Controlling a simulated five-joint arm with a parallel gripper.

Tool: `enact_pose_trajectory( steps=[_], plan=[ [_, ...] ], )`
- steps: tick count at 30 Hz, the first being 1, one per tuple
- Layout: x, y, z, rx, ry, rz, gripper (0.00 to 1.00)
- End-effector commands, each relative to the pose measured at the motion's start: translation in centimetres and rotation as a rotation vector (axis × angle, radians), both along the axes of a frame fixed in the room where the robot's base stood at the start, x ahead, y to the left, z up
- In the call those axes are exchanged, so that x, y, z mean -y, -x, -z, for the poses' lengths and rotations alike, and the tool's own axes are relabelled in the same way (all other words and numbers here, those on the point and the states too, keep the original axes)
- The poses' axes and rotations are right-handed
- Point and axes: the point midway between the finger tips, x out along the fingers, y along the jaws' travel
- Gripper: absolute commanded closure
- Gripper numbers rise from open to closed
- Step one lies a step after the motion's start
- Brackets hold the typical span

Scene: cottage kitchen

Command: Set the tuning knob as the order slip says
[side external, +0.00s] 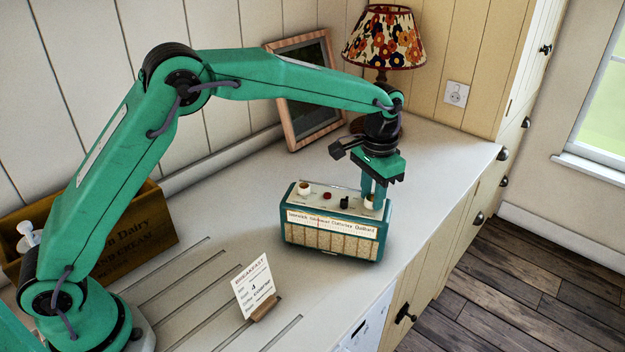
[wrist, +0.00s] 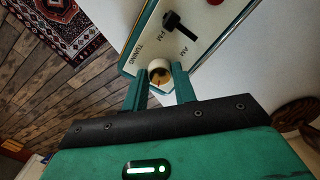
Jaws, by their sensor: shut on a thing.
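A teal and cream radio (side external: 333,222) stands on the worktop, its top panel carrying knobs and a dial strip on the front with a red pointer left of the middle. The tuning knob (wrist: 159,73), cream and round, sits by the word TUNING in the wrist view. My gripper (side external: 374,195) reaches down over the radio's right end and is shut on this knob. The order slip (side external: 256,286) stands in a small wooden holder in front of the radio. It is headed BREAKFAST; its smaller lines are hard to read.
A black AM/FM switch (wrist: 180,24) is beside the tuning knob. A red button (side external: 327,195) and another cream knob (side external: 304,188) are further left. A wooden crate (side external: 140,232), a picture frame (side external: 308,90) and a flowered lamp (side external: 384,40) stand around. The worktop right of the radio is clear.

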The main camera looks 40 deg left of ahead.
Motion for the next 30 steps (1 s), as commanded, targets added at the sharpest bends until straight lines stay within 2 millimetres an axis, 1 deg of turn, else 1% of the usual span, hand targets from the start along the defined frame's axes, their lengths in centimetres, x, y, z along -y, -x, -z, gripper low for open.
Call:
enact_pose_trajectory(
  steps=[12,13,16,25,30],
  plan=[
    [0.01,-0.05,-0.17,0.003,0.001,0.015,0.96],
    [0.01,-0.05,-0.17,0.003,0.001,0.015,0.71],
    [0.0,-0.04,-0.15,0.003,0.001,0.015,0.51],
    [0.01,-0.02,-0.09,0.001,0.0,0.014,0.51],
    [0.01,-0.03,-0.69,0.002,0.001,0.014,0.51]
  ],
)
